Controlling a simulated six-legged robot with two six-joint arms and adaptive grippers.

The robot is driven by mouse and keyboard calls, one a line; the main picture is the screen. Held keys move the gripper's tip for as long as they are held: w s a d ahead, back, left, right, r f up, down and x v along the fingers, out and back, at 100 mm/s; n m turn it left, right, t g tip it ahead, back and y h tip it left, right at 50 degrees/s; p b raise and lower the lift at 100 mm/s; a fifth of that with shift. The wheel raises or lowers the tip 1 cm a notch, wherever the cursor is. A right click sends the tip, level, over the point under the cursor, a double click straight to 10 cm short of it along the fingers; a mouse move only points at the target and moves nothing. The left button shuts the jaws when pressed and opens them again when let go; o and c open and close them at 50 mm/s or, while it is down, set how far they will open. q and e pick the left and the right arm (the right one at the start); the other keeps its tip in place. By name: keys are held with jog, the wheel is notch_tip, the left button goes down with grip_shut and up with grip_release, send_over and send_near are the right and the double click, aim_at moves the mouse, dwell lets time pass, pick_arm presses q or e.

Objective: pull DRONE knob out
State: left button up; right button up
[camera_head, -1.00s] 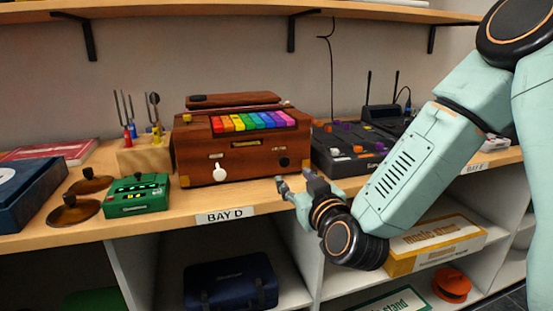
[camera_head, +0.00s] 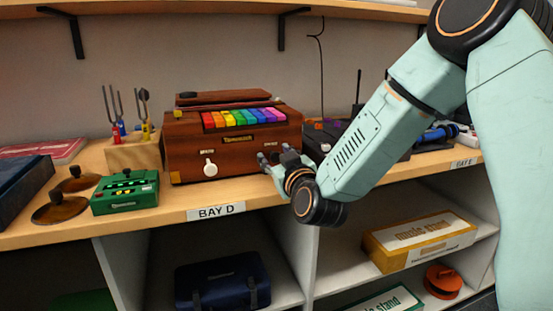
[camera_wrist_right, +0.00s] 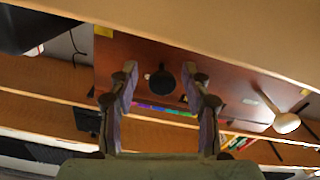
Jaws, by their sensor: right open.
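The DRONE knob is a round black knob (camera_wrist_right: 163,82) on the front of the brown wooden instrument (camera_head: 185,140), which has rainbow keys. In the right wrist view it shows between my two fingers; whether they touch it I cannot tell. In the head view my gripper hides it. My right gripper (camera_head: 274,160) is open in front of the right part of the instrument's front; it also shows in the right wrist view (camera_wrist_right: 160,74). A white knob (camera_head: 209,168) sits at the front's left, and shows at the right in the wrist view (camera_wrist_right: 287,123). My left gripper is not in view.
The instrument stands on a wooden shelf (camera_head: 175,205) labelled BAY D. A green device (camera_head: 125,192), brown cymbals (camera_head: 60,208) and a tuning fork block (camera_head: 135,155) stand to its left. A dark device (camera_head: 325,135) stands close on its right.

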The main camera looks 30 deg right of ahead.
jog(key=shift+w, duration=0.15)
jog(key=shift+a, duration=0.15)
jog(key=shift+c, duration=2)
grip_shut()
